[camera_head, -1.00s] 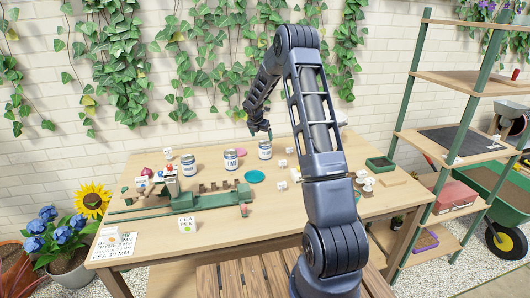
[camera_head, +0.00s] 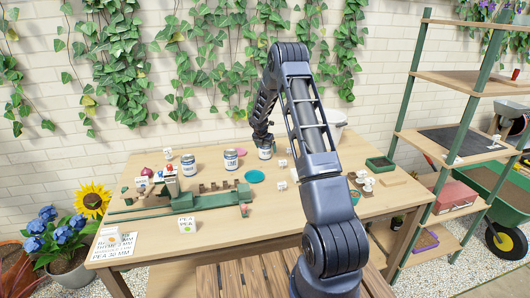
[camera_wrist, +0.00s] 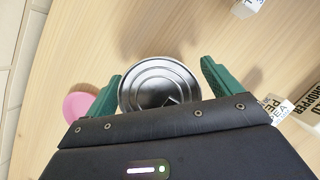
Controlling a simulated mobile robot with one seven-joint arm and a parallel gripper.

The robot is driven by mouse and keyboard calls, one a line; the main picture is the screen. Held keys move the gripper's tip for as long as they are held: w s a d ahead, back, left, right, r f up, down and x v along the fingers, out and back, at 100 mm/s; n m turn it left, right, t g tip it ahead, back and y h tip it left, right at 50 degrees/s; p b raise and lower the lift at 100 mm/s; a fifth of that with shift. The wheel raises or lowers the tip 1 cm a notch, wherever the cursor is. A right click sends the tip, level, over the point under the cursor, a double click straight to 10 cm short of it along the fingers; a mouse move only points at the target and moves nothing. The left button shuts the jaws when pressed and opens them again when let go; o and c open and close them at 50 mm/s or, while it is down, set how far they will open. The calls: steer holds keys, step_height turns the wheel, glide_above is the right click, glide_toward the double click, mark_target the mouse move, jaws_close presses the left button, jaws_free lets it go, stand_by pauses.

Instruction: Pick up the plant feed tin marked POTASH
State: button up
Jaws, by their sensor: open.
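Three tins stand in a row on the wooden table. The right tin (camera_head: 265,153) is under my gripper (camera_head: 264,143), and its label is too small to read. In the wrist view its round silver lid (camera_wrist: 158,84) sits between the two green fingers of my gripper (camera_wrist: 160,72). The fingers are open, one on each side of the lid; the left one is very near the rim, and I cannot tell whether it touches. The middle tin (camera_head: 231,160) seems to read LIME. The left tin (camera_head: 188,166) has a label that I cannot read.
A teal saucer (camera_head: 254,176) and a pink disc (camera_head: 240,151) lie near the tins; the pink disc also shows in the wrist view (camera_wrist: 80,105). Small white labelled blocks (camera_head: 281,186) stand to the right. A green rail fixture (camera_head: 165,208) is in front. A white pot (camera_head: 335,124) stands behind my arm.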

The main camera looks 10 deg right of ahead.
steer(key=c, duration=1.3)
steer(key=shift+r, duration=0.1)
